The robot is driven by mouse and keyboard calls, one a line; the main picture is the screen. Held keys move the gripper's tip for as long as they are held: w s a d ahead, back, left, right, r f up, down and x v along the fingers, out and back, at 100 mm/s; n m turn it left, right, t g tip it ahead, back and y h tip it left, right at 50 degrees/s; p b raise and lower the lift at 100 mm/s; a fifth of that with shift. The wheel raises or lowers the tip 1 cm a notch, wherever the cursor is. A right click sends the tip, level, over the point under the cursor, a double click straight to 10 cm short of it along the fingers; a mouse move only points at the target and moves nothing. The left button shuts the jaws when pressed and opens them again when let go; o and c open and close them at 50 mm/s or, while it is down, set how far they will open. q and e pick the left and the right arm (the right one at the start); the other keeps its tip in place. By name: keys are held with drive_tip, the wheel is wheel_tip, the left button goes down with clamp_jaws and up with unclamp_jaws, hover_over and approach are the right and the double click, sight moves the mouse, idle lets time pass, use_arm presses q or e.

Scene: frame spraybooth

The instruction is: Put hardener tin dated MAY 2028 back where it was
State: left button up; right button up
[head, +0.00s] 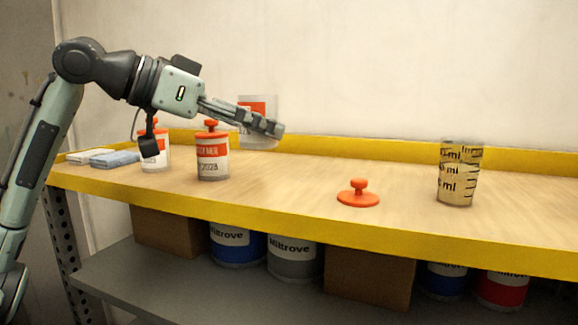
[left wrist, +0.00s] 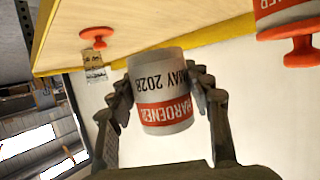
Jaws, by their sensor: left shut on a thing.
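My left gripper (head: 268,128) is shut on a white tin with an orange band (head: 258,104), near the back edge of the bench. In the left wrist view the gripper (left wrist: 165,95) has one finger on each side of this hardener tin (left wrist: 160,85), whose label reads MAY 2028. No lid knob shows on it. The gripper hides part of it in the head view. A loose orange lid (head: 358,196) lies on the bench to the right; it also shows in the left wrist view (left wrist: 97,35).
Two similar tins with orange lids, a nearer one (head: 213,167) and one further left (head: 160,158), stand left of the held tin. Folded cloths (head: 108,158) lie at the left end. A measuring cup (head: 459,175) stands right. The bench (head: 300,185) between is mostly clear.

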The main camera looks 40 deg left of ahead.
use_arm(q)
hover_over(287, 187)
wheel_tip(287, 187, down, 3)
drive_tip(key=shift+a+p, duration=0.1)
drive_tip(key=shift+p, duration=0.3)
wheel_tip(287, 187, down, 4)
drive_tip(key=shift+r+b, duration=0.25)
drive_tip(key=shift+b, duration=0.3)
drive_tip(key=shift+f, duration=0.3)
use_arm(e)
drive_tip(key=shift+w, duration=0.1)
use_arm(q)
drive_tip(key=shift+f, duration=0.15)
use_arm(e)
drive_tip(key=shift+r, duration=0.15)
use_arm(q)
drive_tip(key=o, duration=1.3)
use_arm(e)
drive_tip(key=shift+r, duration=0.1)
